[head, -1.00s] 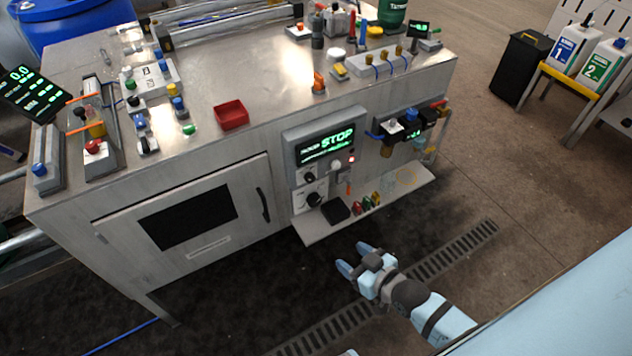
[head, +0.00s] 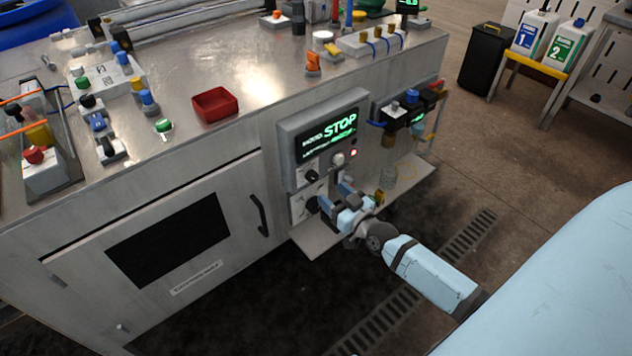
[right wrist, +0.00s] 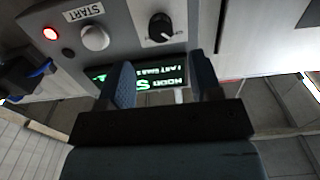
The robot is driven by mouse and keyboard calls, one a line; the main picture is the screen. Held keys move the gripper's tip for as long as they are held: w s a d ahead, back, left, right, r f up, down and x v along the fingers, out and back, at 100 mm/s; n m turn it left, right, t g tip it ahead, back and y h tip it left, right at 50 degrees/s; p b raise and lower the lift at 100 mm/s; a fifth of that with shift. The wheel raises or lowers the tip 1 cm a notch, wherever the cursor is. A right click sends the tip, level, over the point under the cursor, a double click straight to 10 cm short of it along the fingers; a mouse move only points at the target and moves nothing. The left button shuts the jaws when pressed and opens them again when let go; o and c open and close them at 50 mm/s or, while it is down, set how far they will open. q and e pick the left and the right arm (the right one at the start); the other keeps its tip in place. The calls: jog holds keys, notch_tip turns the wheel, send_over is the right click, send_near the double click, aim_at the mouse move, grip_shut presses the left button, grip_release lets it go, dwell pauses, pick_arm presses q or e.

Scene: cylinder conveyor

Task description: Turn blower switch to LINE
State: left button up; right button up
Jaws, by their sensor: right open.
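The control panel (head: 292,150) on the front of the bench has a lit green STOP display (head: 340,125). An upper black knob (head: 311,176) sits below the display, and it also shows in the right wrist view (right wrist: 161,27). A lower black knob (head: 312,204) is on a plate under it, partly behind my gripper. The labels are too small to tell which is the blower switch. My right gripper (head: 335,196) is open and empty in front of the lower panel, its fingers pointing toward it. Its two fingers are apart in the right wrist view (right wrist: 163,78). My left gripper is not in view.
A white START button (right wrist: 95,37) and red light (right wrist: 50,33) are beside the upper knob. A shelf (head: 315,240) juts out below the panel. Black valve units (head: 408,108) are to the right. A cabinet handle (head: 259,214) is to the left.

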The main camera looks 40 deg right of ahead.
aim_at(315, 179)
jog(key=w, duration=0.7)
jog(key=shift+w+a+b, duration=0.1)
jog(key=shift+a+b, duration=0.2)
jog(key=shift+b, duration=0.1)
jog(key=c, duration=0.9)
